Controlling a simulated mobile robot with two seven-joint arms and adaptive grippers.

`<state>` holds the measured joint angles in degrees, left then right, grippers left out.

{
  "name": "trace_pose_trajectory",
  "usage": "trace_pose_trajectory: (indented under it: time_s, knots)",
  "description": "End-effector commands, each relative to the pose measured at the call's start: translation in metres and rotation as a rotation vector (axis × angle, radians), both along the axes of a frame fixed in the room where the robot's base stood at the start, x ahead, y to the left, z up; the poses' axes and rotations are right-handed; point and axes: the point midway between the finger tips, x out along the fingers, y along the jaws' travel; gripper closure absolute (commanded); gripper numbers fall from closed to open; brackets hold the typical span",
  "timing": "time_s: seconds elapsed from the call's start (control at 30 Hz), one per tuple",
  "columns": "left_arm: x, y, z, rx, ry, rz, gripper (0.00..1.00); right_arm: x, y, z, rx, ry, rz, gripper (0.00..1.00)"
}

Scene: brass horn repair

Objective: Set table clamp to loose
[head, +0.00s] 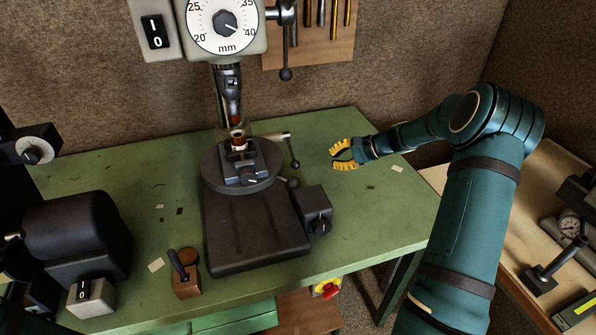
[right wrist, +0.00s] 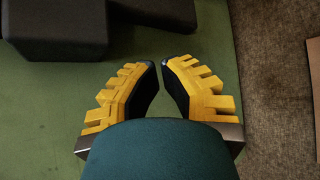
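The drill press's round table (head: 213,168) carries a small vise (head: 245,165) with a brass-coloured part (head: 238,140) in it. A lever with a dark ball end (head: 294,160) sticks out behind the table on the right, and a shorter dark lever (head: 290,182) sits at its right edge. I cannot tell for sure which one is the table clamp. My right gripper (head: 336,156) is over the bench, right of the levers and apart from them, pointing left. In the right wrist view its yellow fingers (right wrist: 161,64) stand slightly apart with nothing between them. My left gripper is out of view.
The press head with its dial (head: 222,25) hangs above the table. A dark box with a knob (head: 316,208) stands right of the base (head: 255,235). A grinder-like machine (head: 85,235) is at left. The green bench (head: 380,215) is mostly clear around my right gripper.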

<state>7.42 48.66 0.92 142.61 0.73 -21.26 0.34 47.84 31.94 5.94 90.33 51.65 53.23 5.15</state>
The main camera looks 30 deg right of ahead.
Motion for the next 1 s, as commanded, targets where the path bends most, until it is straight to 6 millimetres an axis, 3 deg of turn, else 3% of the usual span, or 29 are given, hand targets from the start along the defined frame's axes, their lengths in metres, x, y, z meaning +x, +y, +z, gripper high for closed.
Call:
trace_pose_trajectory:
  time_s: [0.57,1.0]
  knots:
    - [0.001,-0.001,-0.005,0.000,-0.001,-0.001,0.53,0.005,0.006,-0.009,0.001,0.001,0.004,1.00]
    - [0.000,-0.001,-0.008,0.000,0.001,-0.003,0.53,0.053,0.047,-0.051,0.001,0.001,0.005,1.00]
